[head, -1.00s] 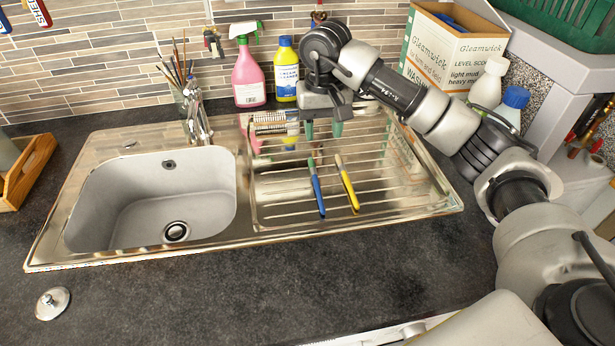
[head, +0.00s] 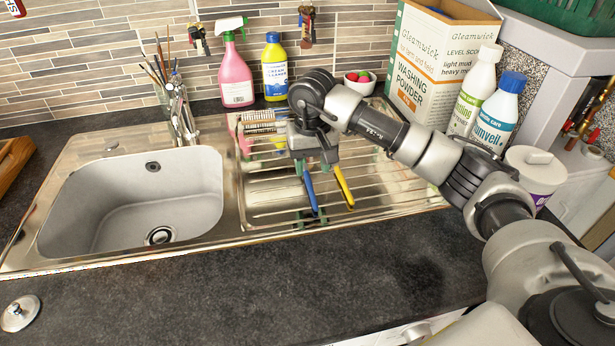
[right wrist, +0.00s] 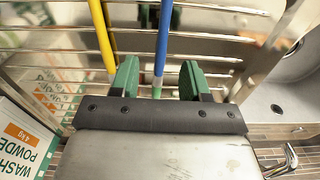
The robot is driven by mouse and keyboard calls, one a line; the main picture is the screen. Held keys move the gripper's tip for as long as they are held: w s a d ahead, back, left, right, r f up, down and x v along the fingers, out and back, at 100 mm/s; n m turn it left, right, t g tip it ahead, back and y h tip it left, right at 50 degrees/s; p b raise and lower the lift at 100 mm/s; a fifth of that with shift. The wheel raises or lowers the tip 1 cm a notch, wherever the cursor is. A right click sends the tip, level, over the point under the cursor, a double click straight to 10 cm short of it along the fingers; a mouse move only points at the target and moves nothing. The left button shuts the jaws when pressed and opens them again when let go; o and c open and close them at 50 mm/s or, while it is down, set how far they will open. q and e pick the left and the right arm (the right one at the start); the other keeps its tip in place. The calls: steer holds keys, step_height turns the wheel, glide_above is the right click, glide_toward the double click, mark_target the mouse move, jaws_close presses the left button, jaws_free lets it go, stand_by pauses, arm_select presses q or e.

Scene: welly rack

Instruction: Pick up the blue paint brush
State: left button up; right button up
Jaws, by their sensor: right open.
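The blue paint brush (head: 311,194) lies on the ribbed metal drainer (head: 262,218), its far end hidden under my right gripper in the head view. A yellow brush (head: 344,188) lies just right of it. My right gripper (head: 315,163) is open over the far ends of both brushes. In the right wrist view the blue brush (right wrist: 162,45) runs between the green fingers of my right gripper (right wrist: 158,78), its green part nearest the palm. The yellow brush (right wrist: 103,42) passes outside the left finger there. My left gripper is not in view.
The sink basin (head: 130,205) is left of the drainer. A pink spray bottle (head: 235,75) and a yellow bottle (head: 275,68) stand behind. The washing powder box (head: 435,55) and white bottles (head: 500,110) stand at the right. The front counter (head: 240,300) is mostly clear.

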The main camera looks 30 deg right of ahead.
mark_target(310, 185)
steer(key=shift+w+f+p, duration=0.2)
steer(key=shift+f+p, duration=0.5)
steer(key=shift+f, duration=2.05)
steer(key=shift+a, duration=0.1)
jaws_close()
